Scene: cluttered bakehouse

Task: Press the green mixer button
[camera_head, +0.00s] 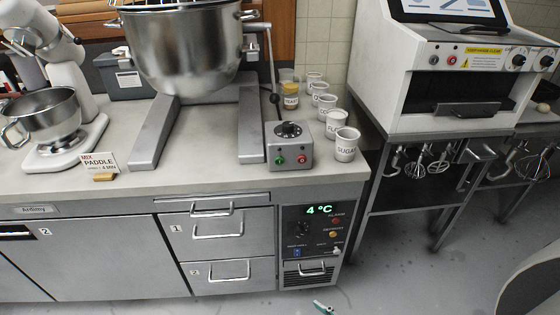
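The green mixer button (280,160) is on the front of a small grey control box (290,146) standing on the steel counter. A red button (302,159) sits to its right on the same face, and a black dial (288,130) is above them. The box stands just right of the foot of a large floor-style mixer with a steel bowl (185,50). Nothing covers the green button. Neither of my grippers shows in the head view.
A white cup labelled SUGAR (346,145) stands close right of the box, with several labelled cups behind. A lever with a black knob (274,98) hangs just behind the box. A small stand mixer (62,120) and a PADDLE card (101,162) are left.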

